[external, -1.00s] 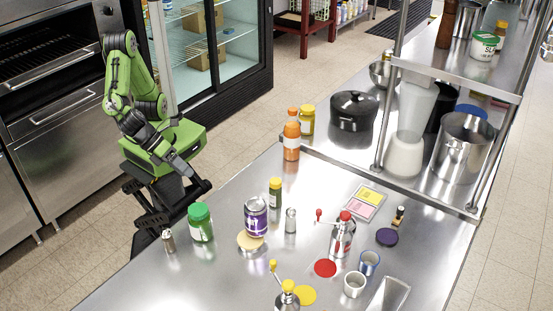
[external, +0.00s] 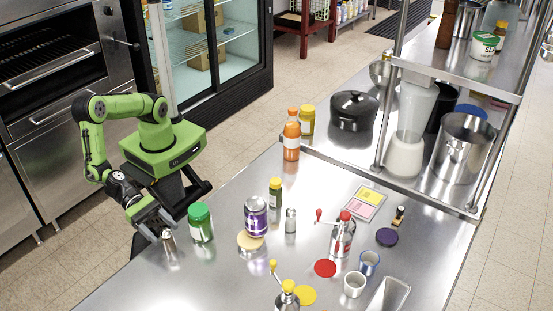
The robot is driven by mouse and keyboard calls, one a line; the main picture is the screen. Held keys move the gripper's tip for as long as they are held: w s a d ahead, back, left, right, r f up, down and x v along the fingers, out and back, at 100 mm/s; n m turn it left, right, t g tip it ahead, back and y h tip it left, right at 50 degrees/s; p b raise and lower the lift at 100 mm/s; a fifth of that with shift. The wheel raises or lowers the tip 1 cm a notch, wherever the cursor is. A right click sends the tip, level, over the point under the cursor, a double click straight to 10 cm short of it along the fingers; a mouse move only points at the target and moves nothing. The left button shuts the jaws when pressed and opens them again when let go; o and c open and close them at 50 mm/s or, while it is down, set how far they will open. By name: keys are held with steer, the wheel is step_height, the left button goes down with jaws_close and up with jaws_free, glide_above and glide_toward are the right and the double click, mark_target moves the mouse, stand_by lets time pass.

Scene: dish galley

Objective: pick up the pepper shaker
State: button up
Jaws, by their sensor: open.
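A small metal shaker (external: 170,246) stands upright at the left edge of the steel table. A similar small silver shaker (external: 290,221) stands near the middle of the table. I cannot read labels, so I cannot tell which one is the pepper shaker. My gripper (external: 161,227) is open, reaches down over the left table edge, and is right beside the left shaker, partly overlapping its top in the picture. I cannot tell whether they touch or whether the shaker is between the fingers.
A green-lidded jar (external: 201,224) stands close to the right of the left shaker. The front left tabletop (external: 160,290) is clear.

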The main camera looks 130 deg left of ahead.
mark_target(170, 239)
steer(key=x, duration=0.4)
steer(key=shift+w+f, duration=0.1)
steer(key=shift+c, duration=0.9)
steer(key=c, duration=0.9)
